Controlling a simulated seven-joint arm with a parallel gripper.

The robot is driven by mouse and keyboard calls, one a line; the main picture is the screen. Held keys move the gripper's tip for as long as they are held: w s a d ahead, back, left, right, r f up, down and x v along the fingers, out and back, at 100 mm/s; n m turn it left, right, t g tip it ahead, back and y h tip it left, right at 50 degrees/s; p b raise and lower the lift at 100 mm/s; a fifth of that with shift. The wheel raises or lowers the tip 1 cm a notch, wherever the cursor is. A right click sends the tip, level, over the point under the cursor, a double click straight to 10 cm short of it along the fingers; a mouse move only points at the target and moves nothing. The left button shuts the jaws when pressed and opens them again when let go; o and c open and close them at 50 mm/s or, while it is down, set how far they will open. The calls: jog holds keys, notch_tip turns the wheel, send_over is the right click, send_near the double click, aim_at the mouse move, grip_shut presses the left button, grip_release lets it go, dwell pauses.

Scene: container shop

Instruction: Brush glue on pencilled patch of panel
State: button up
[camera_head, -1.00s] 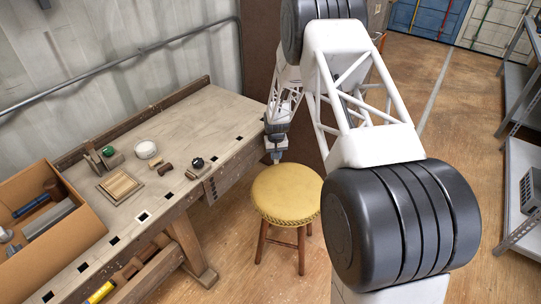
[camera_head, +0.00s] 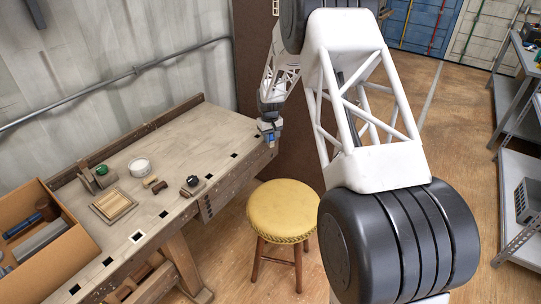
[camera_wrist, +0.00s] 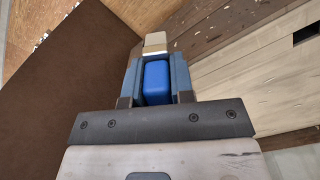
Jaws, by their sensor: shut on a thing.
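My gripper (camera_head: 270,138) is near the right end of the workbench (camera_head: 225,130), at its edge. In the wrist view its fingers (camera_wrist: 156,80) are shut on a blue-handled thing (camera_wrist: 157,84) with a pale band and a tan end, which looks like the brush. A small square wooden panel with a raised frame (camera_head: 113,207) lies on the bench, well left of my gripper; its pencil marks are too small to make out. A round white pot (camera_head: 140,168) stands behind the panel; its contents are unclear.
A green-topped item (camera_head: 101,170), a small brown block (camera_head: 159,187) and a dark-knobbed tool (camera_head: 193,184) sit near the panel. A cardboard box of tools (camera_head: 30,265) is at the left. A yellow stool (camera_head: 283,210) stands before the bench. The bench's right part is clear.

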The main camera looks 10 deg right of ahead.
jog(key=r, duration=0.2)
jog(key=a, duration=0.1)
jog(key=shift+w+r+n, duration=0.3)
jog(key=shift+w+r, duration=0.1)
jog(key=a+r, duration=0.3)
jog(key=a, duration=0.1)
notch_tip(320, 180, up, 4)
jog(key=n, duration=0.5)
send_over(139, 166)
jog(key=shift+w+f, duration=0.15)
jog(key=shift+f, duration=0.15)
jog(key=shift+f, duration=2.85)
jog(key=shift+f, duration=0.65)
notch_tip(139, 166, up, 7)
dwell(0.6)
